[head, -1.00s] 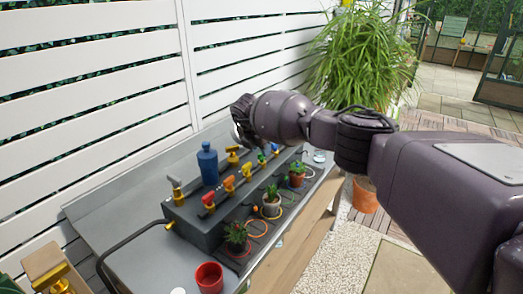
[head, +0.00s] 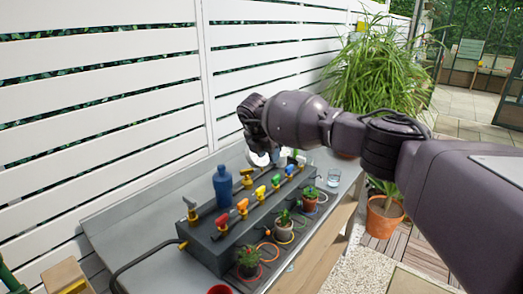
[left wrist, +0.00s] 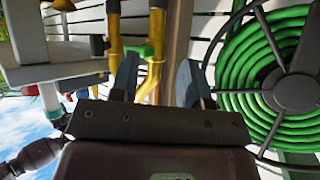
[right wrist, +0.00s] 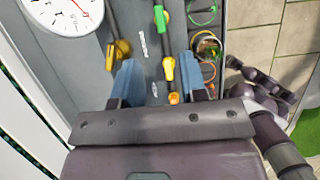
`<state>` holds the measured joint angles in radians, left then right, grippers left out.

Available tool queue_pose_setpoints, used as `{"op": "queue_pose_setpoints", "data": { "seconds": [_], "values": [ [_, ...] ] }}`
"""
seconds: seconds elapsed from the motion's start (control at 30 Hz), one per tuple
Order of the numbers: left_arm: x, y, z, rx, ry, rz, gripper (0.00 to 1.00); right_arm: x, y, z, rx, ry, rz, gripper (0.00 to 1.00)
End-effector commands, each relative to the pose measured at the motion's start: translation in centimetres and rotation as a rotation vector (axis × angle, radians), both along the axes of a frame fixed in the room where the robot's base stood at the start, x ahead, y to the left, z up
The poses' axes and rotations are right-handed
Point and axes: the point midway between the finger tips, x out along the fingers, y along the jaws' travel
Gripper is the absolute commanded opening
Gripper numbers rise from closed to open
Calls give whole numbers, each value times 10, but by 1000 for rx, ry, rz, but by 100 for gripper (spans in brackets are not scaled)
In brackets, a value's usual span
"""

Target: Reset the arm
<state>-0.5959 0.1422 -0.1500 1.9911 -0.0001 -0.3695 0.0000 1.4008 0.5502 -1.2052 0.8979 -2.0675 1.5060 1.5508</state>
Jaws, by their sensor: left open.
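My right arm (head: 345,135) reaches in from the right in the head view, over the potting bench. Its gripper (head: 262,152) hangs above the far part of the tap block, its fingers partly hidden by the hand. In the right wrist view the right gripper (right wrist: 158,78) has its two blue-grey fingers apart. A yellow and orange tap (right wrist: 169,68) shows beyond the gap, and nothing is held. My left gripper is outside the head view. In the left wrist view the left gripper (left wrist: 157,82) is open, with yellow pipes (left wrist: 150,50) behind the gap and no object held.
The grey bench (head: 140,250) holds a blue bottle (head: 222,187), a tap block (head: 205,250), several small potted plants and a glass (head: 334,177). A white slatted fence (head: 100,110) stands behind. A dial (right wrist: 65,12) and a green hose reel (left wrist: 275,75) show in the wrist views.

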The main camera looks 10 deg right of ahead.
Motion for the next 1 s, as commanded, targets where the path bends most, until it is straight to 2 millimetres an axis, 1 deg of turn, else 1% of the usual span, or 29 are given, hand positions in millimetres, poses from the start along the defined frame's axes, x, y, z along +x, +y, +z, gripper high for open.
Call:
{"op": "queue_pose_setpoints", "data": {
  "seconds": [0.07,0.17,0.23,0.27,0.37,0.4,0.47,0.5,0.57,0.6,0.7,0.8,0.83,0.93,1.0],
  "values": [
    [0,0,0,0,1,0,43,0,0,0,-5,7,29,39],
    [-2,0,-1,1,3,1,43,7,7,0,10,-7,135,39],
    [-3,1,-1,0,5,2,43,13,24,-2,75,-25,256,39],
    [-3,1,-2,0,7,2,43,14,36,-2,112,-36,319,39],
    [-5,1,-3,1,10,3,43,13,88,8,273,-99,533,39],
    [-6,1,-3,1,11,3,43,10,111,17,345,-134,612,39],
    [-6,1,-3,1,11,3,43,5,144,32,447,-189,715,39],
    [-6,1,-3,1,11,3,43,-1,165,43,516,-229,776,39],
    [-6,1,-3,1,11,3,43,-12,197,55,635,-292,861,39],
    [-6,1,-3,1,10,3,43,-22,218,62,727,-337,908,39],
    [-5,1,-3,1,10,3,43,-49,260,79,971,-461,973,39],
    [-5,1,-3,0,9,2,43,-74,284,93,1208,-590,949,39],
    [-5,1,-3,1,9,2,43,-80,287,96,1276,-628,924,39],
    [-3,1,-2,1,6,1,43,-94,287,102,1461,-735,802,39],
    [-2,1,-2,1,5,1,43,-100,279,102,1562,-797,693,39]
  ]
}}
